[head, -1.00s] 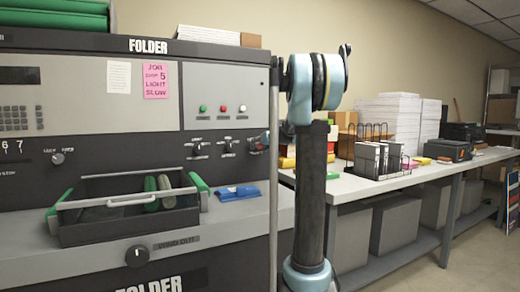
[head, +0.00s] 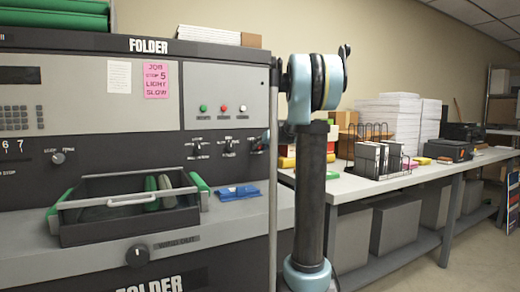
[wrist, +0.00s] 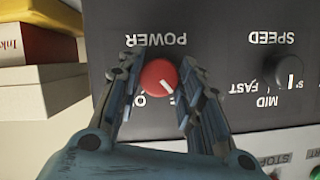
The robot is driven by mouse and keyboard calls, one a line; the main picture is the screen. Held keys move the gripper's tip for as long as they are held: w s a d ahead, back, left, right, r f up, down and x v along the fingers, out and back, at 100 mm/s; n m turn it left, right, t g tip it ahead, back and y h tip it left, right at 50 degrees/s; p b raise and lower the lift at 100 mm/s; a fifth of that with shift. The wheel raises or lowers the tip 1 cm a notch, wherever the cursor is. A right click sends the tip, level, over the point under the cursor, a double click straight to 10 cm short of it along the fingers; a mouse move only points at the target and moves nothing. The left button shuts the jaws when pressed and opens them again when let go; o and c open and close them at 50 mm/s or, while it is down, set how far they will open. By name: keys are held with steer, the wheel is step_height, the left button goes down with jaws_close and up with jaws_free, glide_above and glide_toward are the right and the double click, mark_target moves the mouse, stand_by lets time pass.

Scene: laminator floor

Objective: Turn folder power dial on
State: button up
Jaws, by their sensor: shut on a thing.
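The folder power dial (wrist: 159,76) is a round red knob on the dark panel, under the upside-down word POWER in the wrist view. Its white pointer line slants toward the lower right there. My gripper (wrist: 160,66) is shut on the dial, one finger on each side. The position lettering below the dial is partly hidden by my fingers. In the head view the folder (head: 130,150) stands at the left. My gripper is small at its right edge, and the dial there is too small to read.
A speed dial (wrist: 289,70) sits beside the power dial on the same panel. Stacked boxes (wrist: 40,92) are close to the panel's edge in the wrist view. A long table (head: 350,188) with paper stacks (head: 400,120) and a wire rack extends to the right.

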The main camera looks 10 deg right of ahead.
steer(key=shift+d+f+m+t+y, duration=0.2)
steer(key=shift+m+y, duration=0.9)
steer(key=shift+m, duration=1.05)
steer(key=shift+d+f+m+t+y, duration=0.1)
steer(key=shift+m+t+y, duration=0.15)
steer(key=shift+m+y, duration=1.4)
steer(key=shift+d+f+m+t+y, duration=0.1)
steer(key=shift+m+t+y, duration=0.3)
steer(key=shift+m, duration=2.3)
steer(key=shift+a+y, duration=0.1)
steer(key=shift+y, duration=0.15)
steer(key=o, duration=1.1)
steer(key=shift+w, duration=0.1)
steer(key=shift+c, duration=0.2)
steer(key=v, duration=1.2)
